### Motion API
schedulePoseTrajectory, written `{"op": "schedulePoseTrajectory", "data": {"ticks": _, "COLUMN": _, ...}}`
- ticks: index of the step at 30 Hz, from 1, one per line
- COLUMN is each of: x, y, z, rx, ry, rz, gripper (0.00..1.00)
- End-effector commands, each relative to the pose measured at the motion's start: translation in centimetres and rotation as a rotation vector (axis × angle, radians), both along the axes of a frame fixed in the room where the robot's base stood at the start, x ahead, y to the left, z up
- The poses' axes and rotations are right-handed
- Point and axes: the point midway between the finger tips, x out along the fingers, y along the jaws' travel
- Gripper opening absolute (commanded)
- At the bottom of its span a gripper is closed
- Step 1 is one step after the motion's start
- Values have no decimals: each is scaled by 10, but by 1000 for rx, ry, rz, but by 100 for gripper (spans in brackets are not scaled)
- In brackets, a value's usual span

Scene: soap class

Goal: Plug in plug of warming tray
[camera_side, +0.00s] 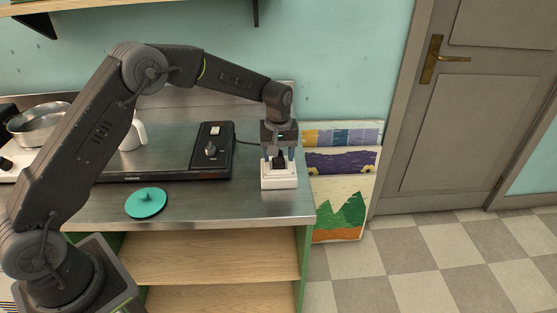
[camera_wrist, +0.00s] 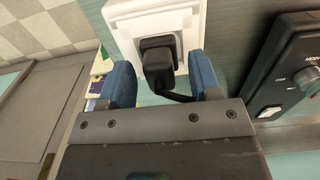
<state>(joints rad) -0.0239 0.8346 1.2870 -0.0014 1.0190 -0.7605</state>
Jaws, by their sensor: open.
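The warming tray (camera_side: 170,158) lies on the metal counter, with a black control panel on its right end; the panel also shows in the wrist view (camera_wrist: 285,70). A white socket box (camera_side: 279,180) stands right of it near the counter's right end. The black plug (camera_wrist: 158,56) sits at the face of the socket box (camera_wrist: 123,12), with its cord running from it; it looks seated, though its prongs are hidden. My gripper (camera_wrist: 163,78) is open, with its blue fingers on either side of the plug and its cord. I see gaps between the fingers and the plug.
A teal lid (camera_side: 146,203) lies on the counter's front part. A metal bowl (camera_side: 38,124) and a white mug (camera_side: 133,134) stand to the left. Painted pictures (camera_side: 340,180) lean beside the counter's right edge, near the socket box.

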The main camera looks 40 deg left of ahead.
Motion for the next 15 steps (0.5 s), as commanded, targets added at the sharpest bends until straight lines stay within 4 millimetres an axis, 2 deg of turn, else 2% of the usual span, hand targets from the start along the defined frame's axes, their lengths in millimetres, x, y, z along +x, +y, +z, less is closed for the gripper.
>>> {"op": "schedulePoseTrajectory", "data": {"ticks": 11, "x": 0, "y": 0, "z": -3, "rx": -1, "ry": -1, "rz": 0, "gripper": 57}}
{"op": "schedulePoseTrajectory", "data": {"ticks": 15, "x": 0, "y": 0, "z": -3, "rx": -1, "ry": -1, "rz": 0, "gripper": 45}}
